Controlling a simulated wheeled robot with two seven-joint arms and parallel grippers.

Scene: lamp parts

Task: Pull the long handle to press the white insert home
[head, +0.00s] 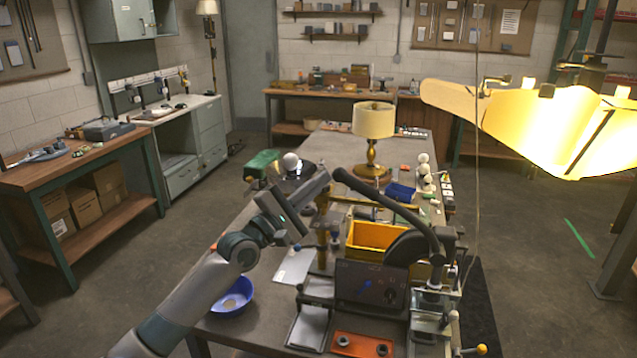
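The long handle (398,207) is a dark curved lever. It rises from the bench press at the right and slopes up to the left, with its rounded end near my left gripper. My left gripper (318,207) is above the table, just left of the handle's end. I cannot tell whether they touch, and its finger gap does not show clearly. My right gripper is not in view.
A yellow bin (374,236) stands behind the press. A blue bowl (233,297) sits near the table's left edge. An orange plate (362,344) with dark rings lies in front. A lit lamp (373,122) stands farther back. A large glowing shade (545,122) hangs at the upper right.

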